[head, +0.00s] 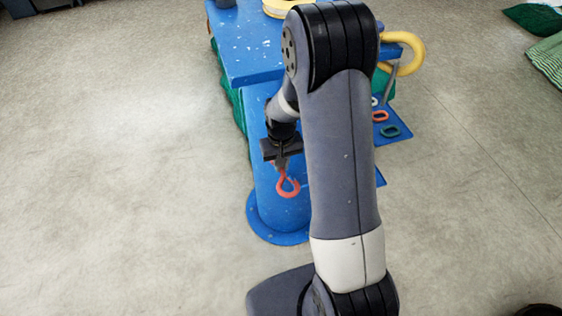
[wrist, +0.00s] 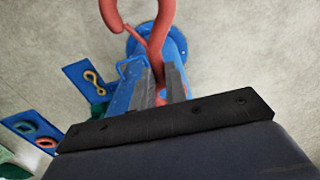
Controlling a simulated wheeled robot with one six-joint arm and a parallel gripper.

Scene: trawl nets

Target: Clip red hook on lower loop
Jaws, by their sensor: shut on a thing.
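My gripper (head: 283,160) is shut on the red hook (head: 288,185), which hangs below the jaws beside the blue column. The hook's curved end points down in the head view. In the wrist view the red hook (wrist: 165,30) rises from between the fingers (wrist: 162,85), its bend cut off by the top edge. A blue loop-shaped bracket (wrist: 132,68) shows just left of the fingers in the wrist view. I cannot tell whether it is the lower loop, and I see no contact between the hook and a loop.
The blue stand (head: 245,50) has a round floor flange (head: 262,222). A blue panel at its right bears a red ring (head: 380,116) and a green ring (head: 390,132). A yellow hook (head: 408,55) sticks out at the upper right. The floor left of the stand is clear.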

